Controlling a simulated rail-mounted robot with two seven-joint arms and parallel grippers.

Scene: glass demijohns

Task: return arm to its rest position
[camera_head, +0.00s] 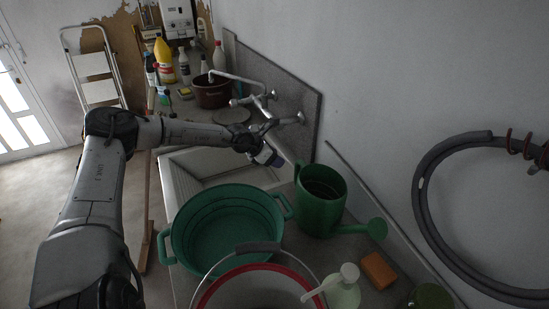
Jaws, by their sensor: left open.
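My left arm (98,188) comes in from the lower left, bends at the elbow and reaches right across the sink. My left gripper (277,162) is small at the arm's end, above the sink's right side near the grey splashback. It is open, and I see nothing held in it. My right gripper is not in view. No glass demijohn shows clearly.
A green tub (225,232), a green watering can (320,199) and a red-rimmed bucket (262,290) stand close below the gripper. The tap (262,98) is just behind it. Bottles (165,62) crowd the far counter. A stepladder (92,72) leans at the back left.

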